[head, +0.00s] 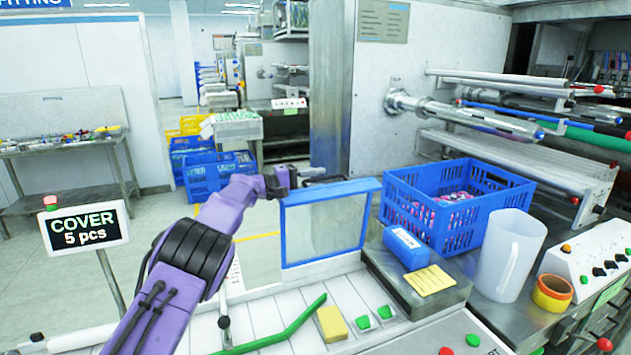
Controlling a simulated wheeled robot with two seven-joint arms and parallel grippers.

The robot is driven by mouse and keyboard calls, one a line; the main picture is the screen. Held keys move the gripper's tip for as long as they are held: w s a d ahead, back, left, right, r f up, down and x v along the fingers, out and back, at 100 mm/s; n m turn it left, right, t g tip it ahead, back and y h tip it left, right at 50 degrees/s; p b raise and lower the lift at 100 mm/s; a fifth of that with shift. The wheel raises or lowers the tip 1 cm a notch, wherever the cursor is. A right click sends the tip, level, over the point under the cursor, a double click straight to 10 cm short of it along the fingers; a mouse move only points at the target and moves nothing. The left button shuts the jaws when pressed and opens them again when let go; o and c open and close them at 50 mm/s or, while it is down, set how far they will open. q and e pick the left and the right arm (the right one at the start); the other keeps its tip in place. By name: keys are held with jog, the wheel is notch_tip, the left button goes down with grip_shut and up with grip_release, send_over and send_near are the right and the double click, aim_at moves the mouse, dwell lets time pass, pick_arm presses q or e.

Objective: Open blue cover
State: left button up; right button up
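The blue cover (371,187) is a clear panel in a blue frame, standing roughly upright in the middle of the head view behind the white work surface. My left arm comes in from the lower left, and my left gripper (312,174) is at the cover's top left corner, just above and seemingly behind its top edge. The fingers are small and partly hidden, so I cannot tell whether they touch the frame or are open or shut. My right gripper is not in view.
A blue crate (463,226) with small packs, a blue block (406,248), a clear jug (508,256) and a tape roll (552,293) stand to the right. A green bar (283,335) and yellow block (331,324) are in front. A "COVER 5 pcs" sign (84,228) stands left.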

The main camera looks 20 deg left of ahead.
pick_arm(q)
jog(key=b+v, duration=0.3)
jog(key=v, duration=0.7)
jog(key=shift+r, duration=0.2)
